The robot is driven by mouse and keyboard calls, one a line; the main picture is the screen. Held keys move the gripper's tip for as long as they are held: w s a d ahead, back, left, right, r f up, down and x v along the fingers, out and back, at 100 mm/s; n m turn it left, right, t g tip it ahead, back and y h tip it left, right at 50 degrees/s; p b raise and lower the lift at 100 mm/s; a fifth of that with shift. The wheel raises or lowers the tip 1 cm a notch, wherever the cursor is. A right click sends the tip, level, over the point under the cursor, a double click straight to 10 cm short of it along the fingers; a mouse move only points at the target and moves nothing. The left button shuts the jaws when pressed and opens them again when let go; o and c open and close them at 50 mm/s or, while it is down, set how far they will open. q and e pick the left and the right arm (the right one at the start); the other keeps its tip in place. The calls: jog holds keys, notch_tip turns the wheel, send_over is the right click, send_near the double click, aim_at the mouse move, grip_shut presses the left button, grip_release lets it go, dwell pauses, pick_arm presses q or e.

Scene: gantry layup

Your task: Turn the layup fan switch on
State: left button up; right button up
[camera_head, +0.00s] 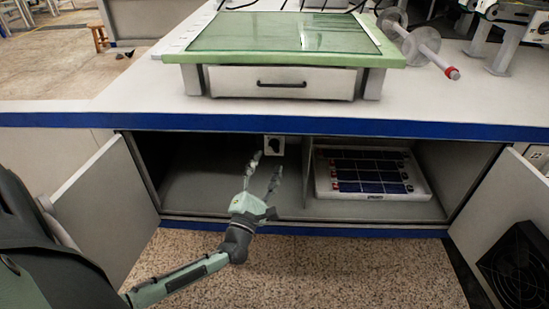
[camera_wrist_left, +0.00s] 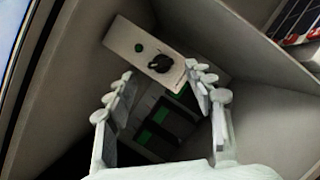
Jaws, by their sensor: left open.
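A small light-coloured switch box with a dark round knob (camera_head: 274,145) is mounted in the open cabinet under the bench, up near the top of the left compartment. In the left wrist view the switch box (camera_wrist_left: 125,38) carries a black rotary knob (camera_wrist_left: 160,63) and a small green dot beside it. My left gripper (camera_head: 266,164) is open and reaches into the cabinet, its fingers pointing up at the box. In the left wrist view the left gripper (camera_wrist_left: 163,85) has its fingers spread just short of the box, apart from the knob. My right gripper is not seen.
The cabinet's left door (camera_head: 108,190) stands open. A divider (camera_head: 307,170) separates the compartments. A tray-like panel with dark cells (camera_head: 415,183) lies in the right compartment. The blue bench edge (camera_head: 230,123) runs above the opening. A black fan grille (camera_head: 518,268) is at lower right.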

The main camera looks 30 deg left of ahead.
aim_at(273, 149)
pick_arm(q)
jog(key=x, duration=0.5)
jog(key=shift+w+b, duration=0.1)
jog(key=shift+b, duration=0.2)
jog(key=c, duration=1.2)
